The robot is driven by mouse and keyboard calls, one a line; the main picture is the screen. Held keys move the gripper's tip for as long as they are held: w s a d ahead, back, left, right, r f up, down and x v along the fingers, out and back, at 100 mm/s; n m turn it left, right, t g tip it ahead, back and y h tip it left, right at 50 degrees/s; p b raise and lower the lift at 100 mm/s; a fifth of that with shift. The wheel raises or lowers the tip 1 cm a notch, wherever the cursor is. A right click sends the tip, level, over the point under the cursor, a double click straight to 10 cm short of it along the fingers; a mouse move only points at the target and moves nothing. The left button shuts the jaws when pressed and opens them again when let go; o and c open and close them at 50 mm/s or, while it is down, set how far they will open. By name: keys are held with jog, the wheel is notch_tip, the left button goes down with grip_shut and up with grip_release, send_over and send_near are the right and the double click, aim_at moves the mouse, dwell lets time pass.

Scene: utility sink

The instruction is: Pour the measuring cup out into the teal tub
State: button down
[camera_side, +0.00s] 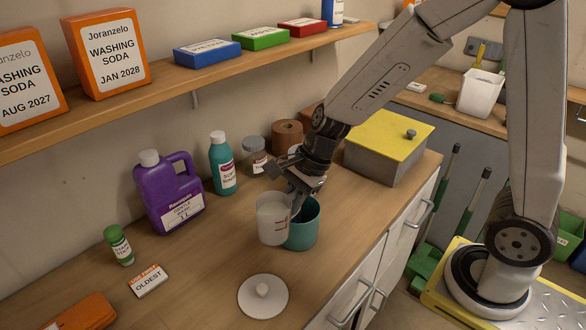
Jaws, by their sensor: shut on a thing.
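I cannot tell whether the cup touches the tub or the counter.
A white round lid (263,297) lies in front. A purple jug (169,195), teal bottle (222,164), jar (255,158) and brown roll (287,136) stand along the wall. A grey box with a yellow lid (391,133) is behind right.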

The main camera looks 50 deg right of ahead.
jog(key=w+d+r+n+g+h, duration=0.1)
jog(key=w+d+r+n+g, duration=0.25)
jog(key=n, duration=0.55)
jog(key=w+d+r+n+g+h, duration=0.1)
jog(key=w+d+r+n+g, duration=0.2)
jog(key=n, duration=0.5)
jog(key=w+a+f+n+h, duration=0.4)
jog(key=a+n, duration=0.4)
jog(key=n, duration=0.4)
jog(key=w+f+n+h, duration=0.1)
jog(key=w+f+n, duration=0.1)
jog(key=f, duration=0.1)
jog(key=w+d+f+n+t, duration=0.1)
jog(key=f+n, duration=0.1)
jog(key=f, duration=0.2)
jog(key=w+d+f+n+t+h, duration=0.1)
jog(key=w+f+n, duration=0.1)
jog(key=f+n, duration=0.1)
jog(key=shift+w+d+f+t+h, duration=0.15)
jog(key=shift+w+f+t+h, duration=0.15)
jog(key=shift+f, duration=0.2)
jog(key=shift+s+r+t, duration=0.1)
jog(key=shift+s+t, duration=0.05)
jog(key=shift+t, duration=0.1)
